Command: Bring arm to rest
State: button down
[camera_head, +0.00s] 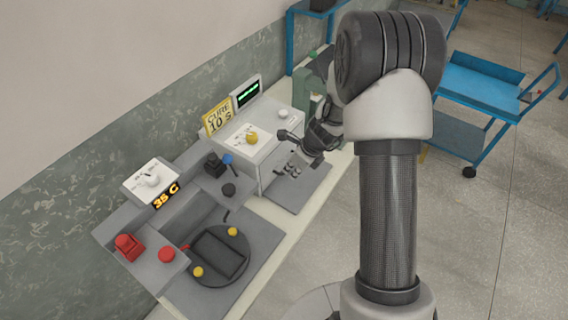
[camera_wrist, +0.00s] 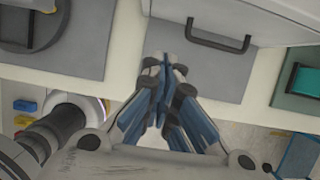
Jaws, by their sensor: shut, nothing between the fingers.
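My gripper (camera_wrist: 166,66) is shut and empty, its fingertips together in the wrist view. It hangs over a bare grey mat (camera_wrist: 222,76) in front of a white box with a dark handle (camera_wrist: 218,40). In the head view my gripper (camera_head: 292,168) is over the same mat (camera_head: 300,193), beside the white box (camera_head: 245,156) marked by a yellow "CURE 10 s" sign (camera_head: 217,117). My arm reaches across the bench from the right and partly hides the far end of it.
A dark round fixture with yellow knobs (camera_head: 218,255) stands on the nearer mat. A red button (camera_head: 167,254), a red block (camera_head: 128,246) and a "35 C" display (camera_head: 166,196) are at the left. A blue cart (camera_head: 482,85) stands at the right; open floor lies between.

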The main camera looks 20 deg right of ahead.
jog(key=s+a+r+n+b, duration=0.1)
jog(key=s+a+r+n, duration=0.25)
jog(key=r+n, duration=0.4)
jog(key=s+a+r+n+b, duration=0.25)
jog(key=s+r+n, duration=0.3)
jog(key=r, duration=0.35)
jog(key=s+r+n+h+b, duration=0.1)
jog(key=s+r+n, duration=0.1)
jog(key=s+n, duration=0.5)
jog(key=s+r+n+t+h, duration=0.1)
jog(key=s+r+n, duration=0.2)
jog(key=s+n, duration=0.5)
jog(key=s, duration=0.4)
jog(key=shift+s+d+r+h+b, duration=0.25)
jog(key=shift+s+r+h+b, duration=0.05)
jog(key=shift+s+h+b, duration=0.1)
